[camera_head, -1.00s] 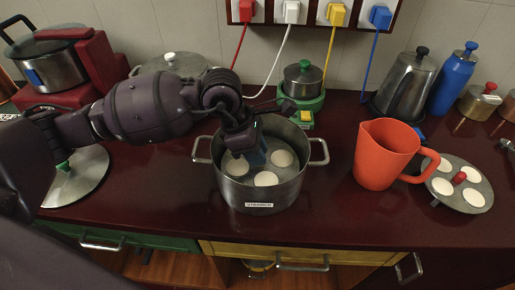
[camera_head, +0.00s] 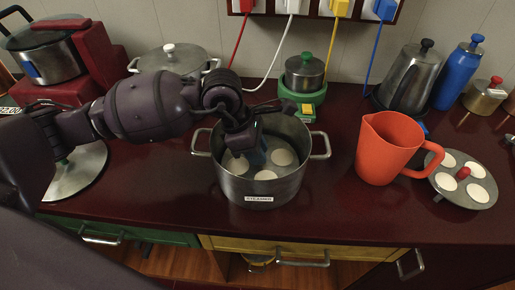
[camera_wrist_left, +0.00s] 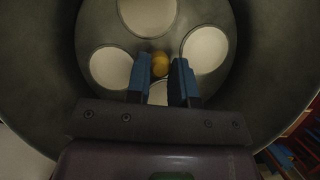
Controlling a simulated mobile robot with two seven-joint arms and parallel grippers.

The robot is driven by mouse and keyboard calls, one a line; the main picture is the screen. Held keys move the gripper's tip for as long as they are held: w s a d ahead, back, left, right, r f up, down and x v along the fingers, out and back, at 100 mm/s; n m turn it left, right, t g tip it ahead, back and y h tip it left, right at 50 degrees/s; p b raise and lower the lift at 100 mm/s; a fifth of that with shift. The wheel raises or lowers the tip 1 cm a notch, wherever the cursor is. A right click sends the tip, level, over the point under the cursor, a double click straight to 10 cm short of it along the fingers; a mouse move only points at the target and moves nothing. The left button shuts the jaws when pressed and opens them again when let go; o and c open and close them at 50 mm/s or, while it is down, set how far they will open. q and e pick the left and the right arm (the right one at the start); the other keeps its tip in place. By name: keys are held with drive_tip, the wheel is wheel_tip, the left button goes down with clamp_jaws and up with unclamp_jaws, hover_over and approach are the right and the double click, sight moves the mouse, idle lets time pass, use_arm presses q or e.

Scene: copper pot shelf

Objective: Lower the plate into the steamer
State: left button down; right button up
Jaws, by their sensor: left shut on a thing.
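The steamer (camera_head: 262,190) is a two-handled metal pot with a label on its front, standing on the dark red counter. A round grey plate with several white discs (camera_head: 265,175) is inside it, below the rim. My left gripper (camera_head: 248,158) reaches down into the pot and is shut on the plate's yellow knob (camera_wrist_left: 160,62). In the left wrist view the blue fingertips (camera_wrist_left: 161,80) flank the knob, and the plate (camera_wrist_left: 165,32) lies within the pot wall. Whether the plate touches the bottom is hidden. My right gripper is out of view.
An orange jug (camera_head: 387,150) stands right of the pot. A second plate with a red knob (camera_head: 464,185) and white discs lies farther right. A lid (camera_head: 80,172) lies at left under my arm. A small pot (camera_head: 304,74) and a kettle (camera_head: 408,82) stand behind.

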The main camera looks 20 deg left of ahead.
use_arm(q)
drive_tip(key=shift+f, duration=0.2)
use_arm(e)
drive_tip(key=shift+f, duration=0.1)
use_arm(q)
drive_tip(key=c, duration=0.9)
unclamp_jaws()
drive_tip(key=p+v, duration=0.1)
drive_tip(key=v, duration=0.9)
drive_tip(key=shift+r, duration=0.4)
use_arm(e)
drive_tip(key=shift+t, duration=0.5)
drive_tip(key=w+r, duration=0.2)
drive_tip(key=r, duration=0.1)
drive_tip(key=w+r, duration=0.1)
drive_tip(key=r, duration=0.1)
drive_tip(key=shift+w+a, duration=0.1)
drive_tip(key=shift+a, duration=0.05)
use_arm(q)
drive_tip(key=shift+a, duration=0.15)
